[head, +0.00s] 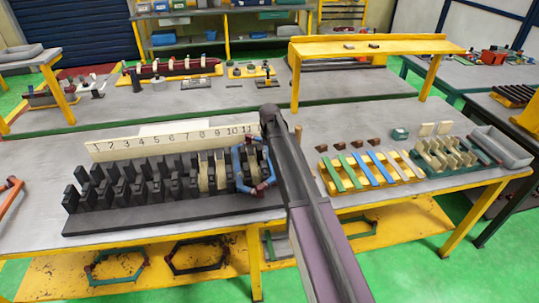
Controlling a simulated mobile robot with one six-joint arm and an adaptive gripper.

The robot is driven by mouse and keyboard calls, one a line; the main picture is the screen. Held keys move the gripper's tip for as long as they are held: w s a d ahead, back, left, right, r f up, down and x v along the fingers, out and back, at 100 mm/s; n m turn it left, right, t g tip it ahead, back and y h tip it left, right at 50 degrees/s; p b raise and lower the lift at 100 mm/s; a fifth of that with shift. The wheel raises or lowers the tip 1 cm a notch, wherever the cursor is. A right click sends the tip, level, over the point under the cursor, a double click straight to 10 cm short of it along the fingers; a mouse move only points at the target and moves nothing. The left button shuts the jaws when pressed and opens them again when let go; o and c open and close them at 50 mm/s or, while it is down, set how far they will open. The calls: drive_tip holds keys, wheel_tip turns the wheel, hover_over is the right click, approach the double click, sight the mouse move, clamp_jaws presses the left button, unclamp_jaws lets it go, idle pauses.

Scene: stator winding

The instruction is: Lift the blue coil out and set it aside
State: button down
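A blue hexagonal coil (237,163) with reddish-brown parts stands upright at the right end of the black slotted stator block (150,218), below the numbers 10 and 11. Its lower end reaches the front of the block; how deep it sits in the slots cannot be told. My dark arm crosses the picture just right of the coil and hides what lies behind it. My gripper cannot be made out, and no fingers show on the coil.
A numbered strip (170,141) stands behind the block. Right of my arm are a yellow rack (340,192) with green and blue bars, a green tray (446,172) of cream pieces and a grey bin (502,147). Other coils (113,281) lie on the lower shelf.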

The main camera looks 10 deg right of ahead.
drive_tip(key=shift+r+p, duration=3.95)
drive_tip(key=shift+r, duration=0.35)
drive_tip(key=shift+f, duration=0.2)
drive_tip(key=shift+f+b, duration=0.25)
drive_tip(key=shift+b, duration=0.2)
drive_tip(key=shift+f+b, duration=0.3)
drive_tip(key=shift+f, duration=0.05)
drive_tip(key=shift+s, duration=0.15)
